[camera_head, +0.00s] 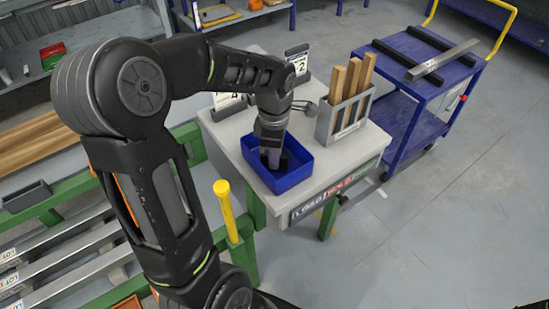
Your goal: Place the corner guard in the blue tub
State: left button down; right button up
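The blue tub (287,181) stands at the front left of the grey table top. My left arm reaches over from the left, and my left gripper (272,163) points down into the tub. Its fingers are small and dark against the tub's inside, so I cannot tell whether they are open or shut. A dark shape shows beside the fingers inside the tub; I cannot tell whether it is the corner guard or part of the gripper. No corner guard shows clearly elsewhere. My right gripper is not in view.
A grey holder (343,119) with wooden strips stands right of the tub. Number signs (297,62) stand behind it. A blue cart (420,85) with dark bars and a metal strip is at the right. A yellow handle (226,208) rises left of the table. The right floor is clear.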

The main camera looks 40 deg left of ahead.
pick_arm(q)
jog(key=shift+f, duration=0.4)
jog(key=shift+f, duration=0.15)
jog(key=c, duration=1.6)
grip_release()
notch_tip(320, 180, up, 12)
jog(key=shift+r, duration=0.15)
